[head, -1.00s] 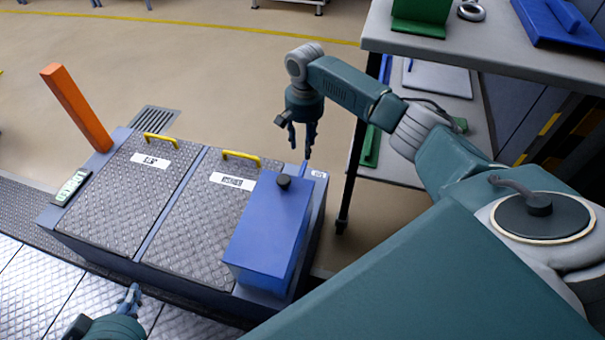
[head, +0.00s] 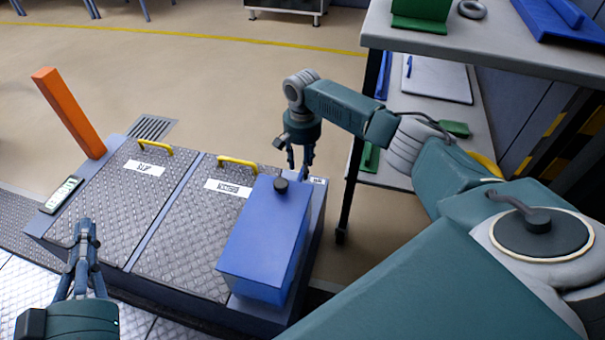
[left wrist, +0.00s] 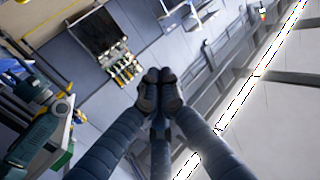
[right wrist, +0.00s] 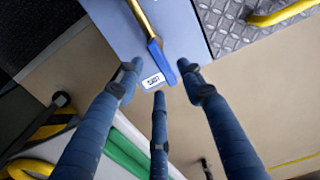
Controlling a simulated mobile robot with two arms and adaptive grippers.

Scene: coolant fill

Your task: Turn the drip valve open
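The drip valve's blue lever (right wrist: 156,58) shows in the right wrist view at the end of a brass-coloured pipe (right wrist: 141,17), beside a small white label (right wrist: 153,80). My right gripper (right wrist: 160,80) is open, with its spread fingertips around the lever's end; I see no clear contact. In the head view my right gripper (head: 300,168) hangs fingers-down over the right end of the blue-grey unit, and the lever cannot be made out there. My left gripper (head: 84,228) is shut and empty over the front left of the unit; its fingertips meet in the left wrist view (left wrist: 160,78).
A blue box with a black cap (head: 262,232) stands on the unit, close to my right gripper. Yellow handles (head: 155,146) and an orange post (head: 68,113) rise from its top and left end. A grey shelf table (head: 480,45) stands at the right.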

